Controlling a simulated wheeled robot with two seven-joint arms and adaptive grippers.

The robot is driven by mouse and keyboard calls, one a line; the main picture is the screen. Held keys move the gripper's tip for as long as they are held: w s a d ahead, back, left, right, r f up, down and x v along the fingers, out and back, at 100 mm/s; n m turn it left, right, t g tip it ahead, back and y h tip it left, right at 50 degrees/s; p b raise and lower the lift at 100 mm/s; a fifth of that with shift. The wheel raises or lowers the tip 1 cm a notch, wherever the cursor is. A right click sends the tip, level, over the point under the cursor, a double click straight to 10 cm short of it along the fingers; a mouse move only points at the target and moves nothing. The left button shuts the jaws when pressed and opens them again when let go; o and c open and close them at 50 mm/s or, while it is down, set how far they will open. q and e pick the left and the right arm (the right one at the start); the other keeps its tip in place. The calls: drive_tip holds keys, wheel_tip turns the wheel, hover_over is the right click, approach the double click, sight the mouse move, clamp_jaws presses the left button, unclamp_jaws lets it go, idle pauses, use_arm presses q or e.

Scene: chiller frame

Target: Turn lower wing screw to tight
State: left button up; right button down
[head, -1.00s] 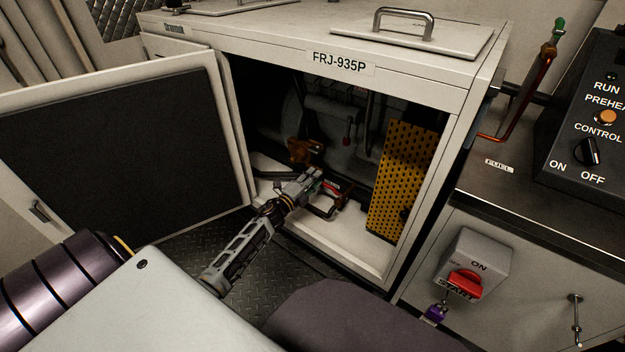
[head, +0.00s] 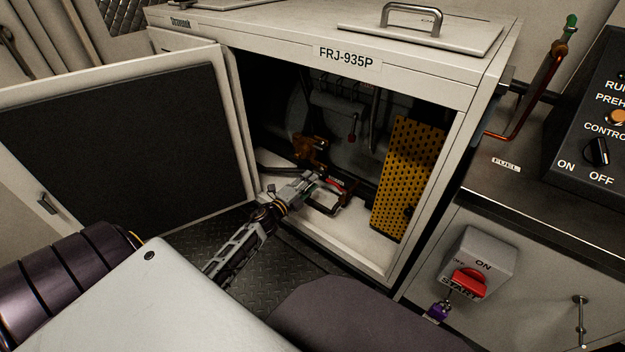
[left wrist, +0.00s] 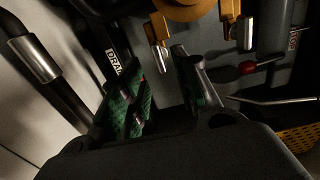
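My left gripper (head: 308,190) reaches into the low front opening of the cabinet (head: 440,88). In the left wrist view its two fingers (left wrist: 163,95) stand apart with nothing seen between them; green shows on the left finger. An orange-brown fitting (head: 311,148) sits inside, beyond the gripper. A yellow-orange part with metal-tipped prongs (left wrist: 188,10) is at the top of the left wrist view, ahead of the fingers and apart from them. I cannot tell for sure which part is the lower wing screw. My right gripper is not in view.
The cabinet door (head: 120,150) stands open on the left. A yellow perforated panel (head: 408,178) stands at the opening's right. A red-tagged pipe (head: 336,184) lies close beside the gripper. A DRAIN label (left wrist: 116,62) is near the left finger.

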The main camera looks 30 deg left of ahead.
use_arm(q)
drive_tip(key=s, duration=0.7)
drive_tip(key=shift+a, duration=0.25)
drive_tip(key=shift+f, duration=0.15)
idle(0.6)
